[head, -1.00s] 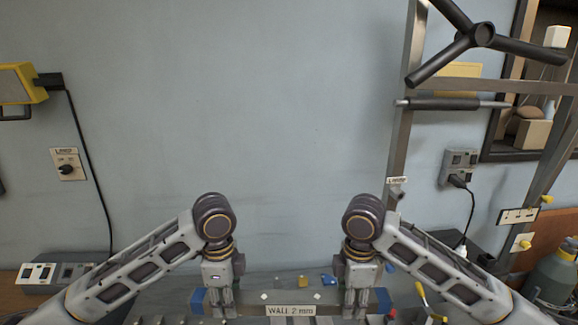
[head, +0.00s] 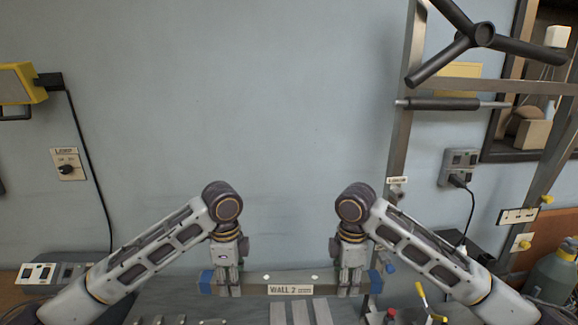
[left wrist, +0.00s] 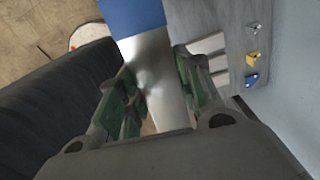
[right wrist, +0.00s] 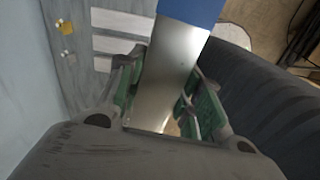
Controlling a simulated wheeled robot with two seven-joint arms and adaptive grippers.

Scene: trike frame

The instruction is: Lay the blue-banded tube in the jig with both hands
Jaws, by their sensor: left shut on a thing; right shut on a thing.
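I cannot pick out the jig with certainty; pale strips (head: 301,313) show below the tube.
A yellow-handled tool (head: 422,295) and a red piece (head: 390,313) lie right of the tube. Small yellow (left wrist: 252,58) and blue (left wrist: 251,80) pieces sit on the grey surface. A plain wall stands behind, with a metal frame post (head: 402,120) at the right.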

